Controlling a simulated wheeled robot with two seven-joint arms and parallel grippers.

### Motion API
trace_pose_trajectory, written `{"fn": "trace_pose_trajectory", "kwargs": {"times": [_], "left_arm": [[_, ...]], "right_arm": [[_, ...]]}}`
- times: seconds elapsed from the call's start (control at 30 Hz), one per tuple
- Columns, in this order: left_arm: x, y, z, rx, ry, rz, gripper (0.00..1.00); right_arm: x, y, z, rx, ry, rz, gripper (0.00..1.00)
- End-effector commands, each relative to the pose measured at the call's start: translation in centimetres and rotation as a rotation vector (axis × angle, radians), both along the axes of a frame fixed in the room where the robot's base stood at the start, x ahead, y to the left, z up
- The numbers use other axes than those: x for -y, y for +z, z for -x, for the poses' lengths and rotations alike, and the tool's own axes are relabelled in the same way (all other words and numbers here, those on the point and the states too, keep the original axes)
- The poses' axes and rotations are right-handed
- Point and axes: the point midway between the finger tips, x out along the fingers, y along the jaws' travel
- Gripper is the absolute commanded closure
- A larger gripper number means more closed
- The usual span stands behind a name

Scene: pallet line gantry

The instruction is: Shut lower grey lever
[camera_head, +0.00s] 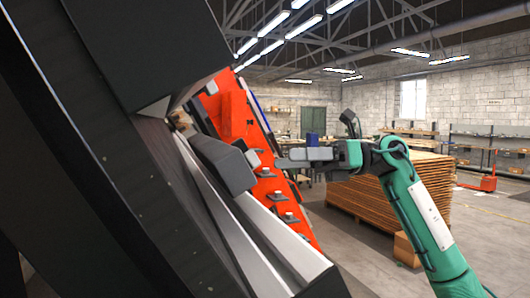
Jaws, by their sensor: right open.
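My right gripper (297,158) is at the middle of the view, on the green arm that comes in from the right. It is open and empty, its fingers pointing left toward the orange panel (237,108). A dark grey block-shaped part (222,163) stands out left of the fingertips, with a visible gap between. It may be a grey lever; I cannot tell whether it is the lower one. Several small grey fittings sit on the orange panel, one of them (266,172) close below the fingertips. My left gripper is not in view.
A large dark slanted structure (110,130) fills the left side. Pale metal rails (285,245) slope down below the grey block. Stacked wooden boards (385,190) stand behind my right arm. The grey floor is open at the right.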

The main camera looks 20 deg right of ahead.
Motion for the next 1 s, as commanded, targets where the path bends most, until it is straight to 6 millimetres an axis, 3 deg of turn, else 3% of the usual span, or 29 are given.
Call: {"fn": "trace_pose_trajectory", "kwargs": {"times": [0.1,0.23,0.43,0.7,0.73,0.9,1.0], "left_arm": [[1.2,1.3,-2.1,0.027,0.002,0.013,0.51],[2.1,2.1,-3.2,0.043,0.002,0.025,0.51],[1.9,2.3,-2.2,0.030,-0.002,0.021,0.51],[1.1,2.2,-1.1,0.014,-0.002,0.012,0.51],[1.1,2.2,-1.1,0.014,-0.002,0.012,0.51],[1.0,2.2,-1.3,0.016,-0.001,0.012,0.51],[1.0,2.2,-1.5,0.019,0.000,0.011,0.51]], "right_arm": [[-2.4,0.4,-0.3,0.000,0.002,0.000,0.18],[-4.3,0.2,-0.6,0.000,0.001,0.001,0.18],[-5.7,0.0,-0.8,-0.001,-0.001,-0.001,0.18],[-5.8,-0.1,-0.8,-0.001,-0.002,0.000,0.18],[-5.8,-0.1,-0.8,-0.001,-0.002,0.000,0.20],[-5.8,0.0,-0.8,-0.001,-0.002,0.000,0.50],[-5.8,0.0,-0.8,-0.002,-0.003,0.001,0.50]]}}
